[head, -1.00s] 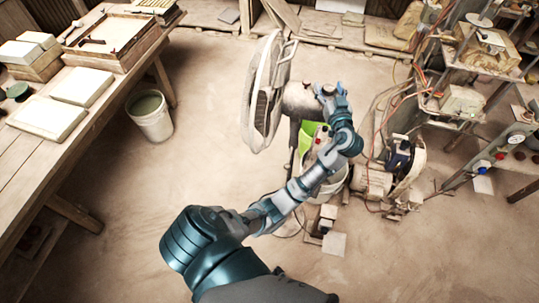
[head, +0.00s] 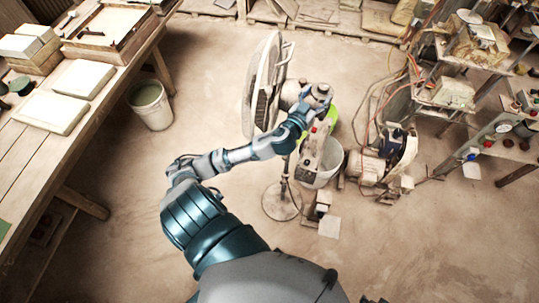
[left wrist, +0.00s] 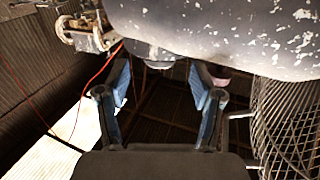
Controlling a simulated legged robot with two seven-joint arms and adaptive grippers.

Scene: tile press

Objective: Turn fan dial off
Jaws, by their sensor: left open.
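The standing fan (head: 265,88) faces left in the head view, with its round base (head: 282,201) on the floor. My left gripper (head: 318,93) is at the right, rear side of the fan's motor housing (head: 289,93); its fingers are hidden there by my wrist. In the left wrist view the left gripper (left wrist: 160,78) is open, fingers apart and empty, below the speckled grey housing (left wrist: 225,35). A pale round knob (left wrist: 158,59), possibly the dial, shows under the housing between the fingers. A dark, pinkish round part (left wrist: 219,73) is beside the right finger. The dial's setting cannot be read.
A white bucket (head: 329,171) stands behind the fan, near a motor unit (head: 390,163) and hoses. The fan's wire grille (left wrist: 287,125) is close to the right finger. A workbench (head: 40,150) is at left.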

